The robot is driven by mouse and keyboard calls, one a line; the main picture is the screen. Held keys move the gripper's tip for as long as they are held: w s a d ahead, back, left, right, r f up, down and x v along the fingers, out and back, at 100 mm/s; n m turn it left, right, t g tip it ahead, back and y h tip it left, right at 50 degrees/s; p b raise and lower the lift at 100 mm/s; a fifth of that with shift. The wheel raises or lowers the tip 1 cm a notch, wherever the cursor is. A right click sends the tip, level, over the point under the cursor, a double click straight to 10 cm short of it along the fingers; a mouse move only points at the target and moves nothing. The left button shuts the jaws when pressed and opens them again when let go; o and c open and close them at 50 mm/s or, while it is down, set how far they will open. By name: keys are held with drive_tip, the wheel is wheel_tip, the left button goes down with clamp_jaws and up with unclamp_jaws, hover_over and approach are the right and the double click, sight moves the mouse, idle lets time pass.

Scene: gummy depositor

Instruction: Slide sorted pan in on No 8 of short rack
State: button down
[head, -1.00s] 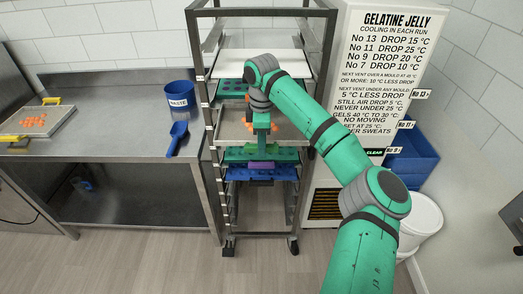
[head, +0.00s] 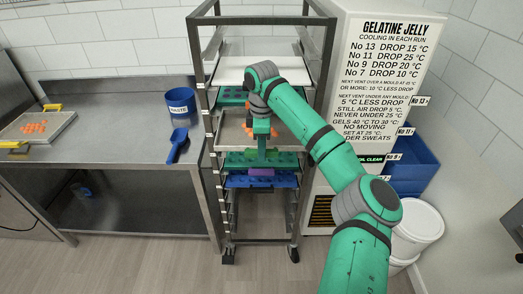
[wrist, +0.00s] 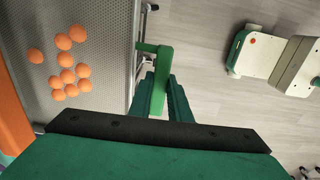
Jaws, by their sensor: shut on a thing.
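The short rack (head: 221,205) stands at the centre of the head view. A grey pan (head: 228,135) with orange gummies sits within the rack, between a teal mould above and a green mould below. In the wrist view the pan's mesh floor (wrist: 100,50) holds several orange gummies at left. A green handle (wrist: 160,75) stands at the pan's edge. My gripper (head: 262,138) is at the pan's front, shut on this handle; the fingers (wrist: 164,85) show on either side of it. My arm hides part of the pan's right side. The rack's level numbers are too small to read.
A white tray (head: 255,70) is above, the teal mould (head: 233,97) under it. The green mould (head: 245,160) and a blue one (head: 245,181) are below. The cabinet (head: 385,70) stands close on the right. The bench at left bears a second pan (head: 62,124) and a waste cup (head: 180,101).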

drive_tip(key=shift+f, duration=0.15)
drive_tip(key=c, duration=1.6)
unclamp_jaws()
drive_tip(key=shift+o, duration=0.2)
wheel_tip(320, 180, up, 11)
drive_tip(key=shift+f, duration=0.1)
